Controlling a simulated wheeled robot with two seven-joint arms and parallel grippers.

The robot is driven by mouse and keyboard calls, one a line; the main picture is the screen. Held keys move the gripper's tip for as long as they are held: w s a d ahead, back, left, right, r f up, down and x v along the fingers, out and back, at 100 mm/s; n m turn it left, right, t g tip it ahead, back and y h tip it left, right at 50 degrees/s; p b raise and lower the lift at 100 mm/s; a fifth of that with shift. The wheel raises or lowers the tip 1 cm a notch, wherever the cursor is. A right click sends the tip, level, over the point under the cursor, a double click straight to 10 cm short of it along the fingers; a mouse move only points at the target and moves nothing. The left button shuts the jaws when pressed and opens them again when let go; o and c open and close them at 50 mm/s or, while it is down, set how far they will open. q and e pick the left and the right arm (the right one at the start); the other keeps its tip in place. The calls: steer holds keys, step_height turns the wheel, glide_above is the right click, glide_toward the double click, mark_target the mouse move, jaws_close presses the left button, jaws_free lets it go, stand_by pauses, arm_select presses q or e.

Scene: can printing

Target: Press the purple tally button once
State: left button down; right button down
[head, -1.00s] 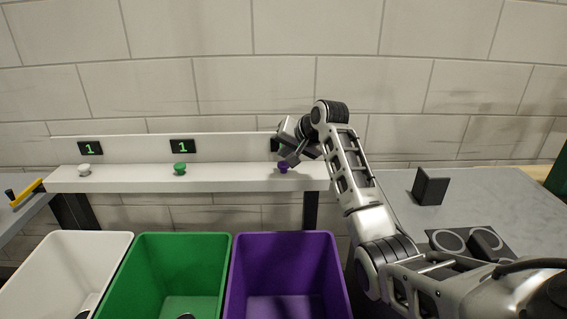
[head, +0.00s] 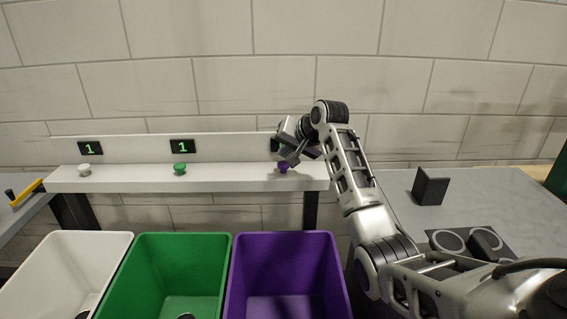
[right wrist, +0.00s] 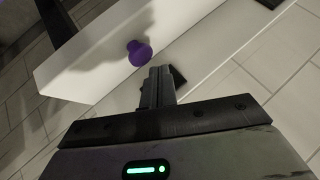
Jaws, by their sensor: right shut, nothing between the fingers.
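The purple tally button (head: 283,168) sits on the white shelf (head: 230,179) at its right end. My right gripper (head: 291,160) is shut and empty, just above and beside the button. In the right wrist view the purple button (right wrist: 139,53) stands just beyond the shut fingertips (right wrist: 158,72), slightly to their left. The fingers look apart from the button there; in the head view the gripper partly covers it, so contact cannot be told. The display behind the purple button is mostly hidden by my gripper. My left gripper is not in view.
A white button (head: 84,170) and a green button (head: 180,168) stand left on the shelf, under displays (head: 90,148) and (head: 182,146) reading 1. White (head: 66,236), green (head: 180,240) and purple (head: 285,240) bins stand below. A grey table (head: 500,195) is at the right.

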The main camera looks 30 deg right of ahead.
mark_target(286, 165)
steer(key=shift+f, duration=0.1)
steer(key=shift+f+p, duration=0.25)
steer(key=shift+p, duration=0.05)
steer(key=shift+f, duration=0.1)
steer(key=shift+f, duration=0.95)
stand_by(0.9)
stand_by(0.3)
steer(key=shift+r, duration=1.35)
steer(key=shift+r, duration=0.1)
steer(key=shift+r, duration=2.45)
